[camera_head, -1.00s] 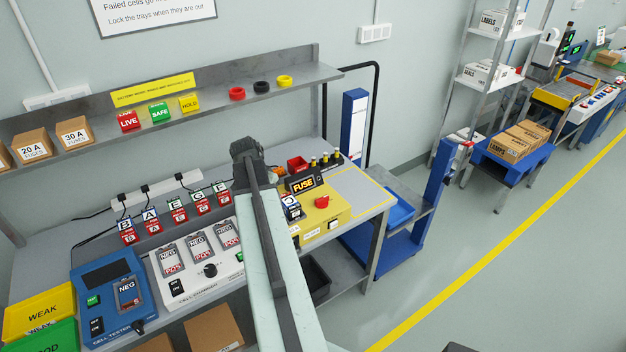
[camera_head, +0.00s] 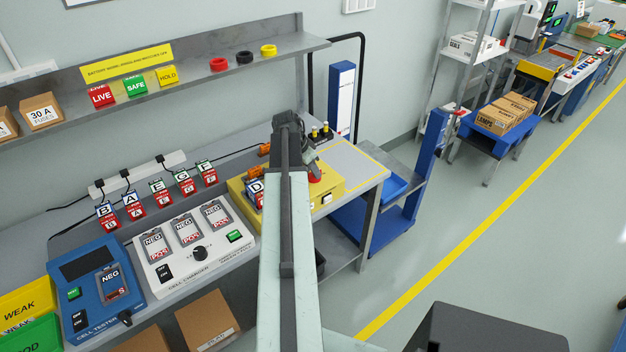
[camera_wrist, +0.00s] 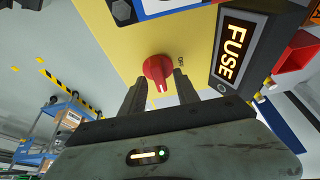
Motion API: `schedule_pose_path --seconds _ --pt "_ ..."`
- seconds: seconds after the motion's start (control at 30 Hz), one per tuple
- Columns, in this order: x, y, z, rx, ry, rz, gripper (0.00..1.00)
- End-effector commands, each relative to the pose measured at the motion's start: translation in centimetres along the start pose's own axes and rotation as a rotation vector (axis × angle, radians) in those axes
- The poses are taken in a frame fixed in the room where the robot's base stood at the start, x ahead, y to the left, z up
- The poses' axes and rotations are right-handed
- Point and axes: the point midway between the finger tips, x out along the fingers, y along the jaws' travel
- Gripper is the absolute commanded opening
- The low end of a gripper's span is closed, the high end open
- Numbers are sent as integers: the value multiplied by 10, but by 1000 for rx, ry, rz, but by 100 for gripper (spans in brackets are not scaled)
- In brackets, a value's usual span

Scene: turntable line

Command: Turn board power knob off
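The yellow board (camera_head: 330,192) stands on the bench, partly hidden behind my arm. Its red power knob (camera_wrist: 157,70) shows in the wrist view with a pale pointer mark towards my gripper. A small dark label, seemingly "OFF", is printed right of the knob. The knob also shows in the head view (camera_head: 316,177) beside my gripper (camera_head: 312,164). In the wrist view my gripper (camera_wrist: 159,80) is open, with one finger on each side of the knob. A gap shows between the fingers and the knob; contact is not clear.
A black FUSE sign (camera_wrist: 234,50) stands close right of the fingers in the wrist view. A D cell (camera_head: 256,190) sits at the board's left. The cell charger (camera_head: 190,245) and blue cell tester (camera_head: 98,285) are further left. A blue trolley (camera_head: 385,215) stands right.

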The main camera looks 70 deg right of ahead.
Motion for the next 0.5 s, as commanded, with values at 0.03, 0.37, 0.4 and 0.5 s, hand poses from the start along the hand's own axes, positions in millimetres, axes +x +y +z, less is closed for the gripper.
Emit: schedule_pose_path --seconds 0.03,0.37,0.4,0.5 --pt "10 0 2 0 0 0 37" --pt "8 0 -1 0 0 0 21" --pt "8 0 -1 0 0 0 9" --pt "8 0 -1 0 0 -1 0"
